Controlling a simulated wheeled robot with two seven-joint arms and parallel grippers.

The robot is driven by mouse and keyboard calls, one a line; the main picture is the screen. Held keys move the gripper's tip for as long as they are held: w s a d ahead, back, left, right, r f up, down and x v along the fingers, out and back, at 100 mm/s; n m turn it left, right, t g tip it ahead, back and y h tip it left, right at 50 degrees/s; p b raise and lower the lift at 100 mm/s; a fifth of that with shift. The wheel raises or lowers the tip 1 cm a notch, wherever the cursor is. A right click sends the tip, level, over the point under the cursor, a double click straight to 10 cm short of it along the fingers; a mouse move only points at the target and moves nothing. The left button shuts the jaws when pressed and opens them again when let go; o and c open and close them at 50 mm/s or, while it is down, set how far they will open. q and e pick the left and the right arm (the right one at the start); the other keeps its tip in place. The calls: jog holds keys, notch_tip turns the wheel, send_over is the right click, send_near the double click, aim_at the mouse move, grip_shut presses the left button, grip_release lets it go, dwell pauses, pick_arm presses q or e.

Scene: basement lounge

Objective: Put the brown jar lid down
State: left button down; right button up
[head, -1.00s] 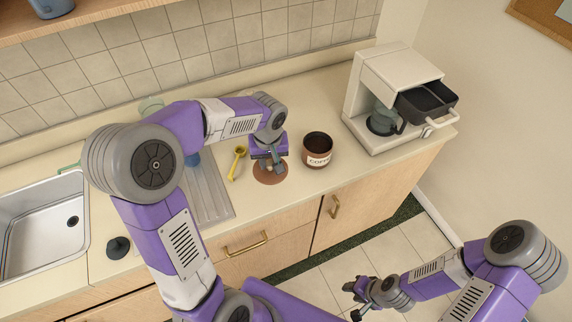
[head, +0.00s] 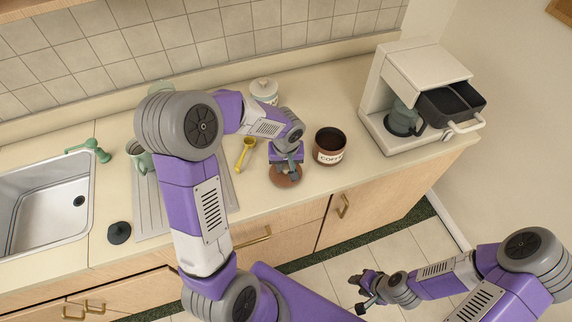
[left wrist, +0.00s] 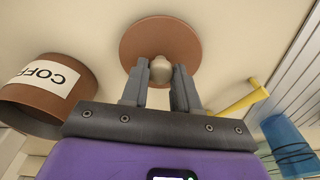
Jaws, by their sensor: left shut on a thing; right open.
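The brown jar lid (head: 286,178) is a round brown disc with a pale knob (left wrist: 160,69). My left gripper (head: 287,167) is shut on the knob from above; in the left wrist view its two grey fingers (left wrist: 160,85) stand on either side of it. The lid is at or just above the counter, near its front edge; I cannot tell whether it touches. The open brown coffee jar (head: 329,147) stands upright to the right of the lid, apart from it. My right gripper (head: 365,290) is open and empty, in front of the counter.
A yellow scoop (head: 245,151) lies left of the lid. A white lidded jar (head: 264,91) stands behind. A coffee maker (head: 415,100) is at the right; a green mug (head: 142,159), black stopper (head: 119,233) and sink (head: 40,210) are at the left. Bare counter lies around the coffee jar.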

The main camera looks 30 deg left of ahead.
aim_at(286, 177)
pick_arm(q)
jog(key=c, duration=1.3)
grip_release()
jog(key=shift+f, duration=0.1)
jog(key=o, duration=0.5)
jog(key=shift+c, duration=0.2)
jog(key=shift+r, duration=0.5)
notch_tip(286, 177, up, 11)
jog(key=s+p, duration=0.1)
jog(key=p, duration=0.1)
jog(key=shift+d+r, duration=0.2)
jog(key=shift+d, duration=0.2)
jog(key=shift+s+f, duration=0.1)
jog(key=shift+s, duration=0.05)
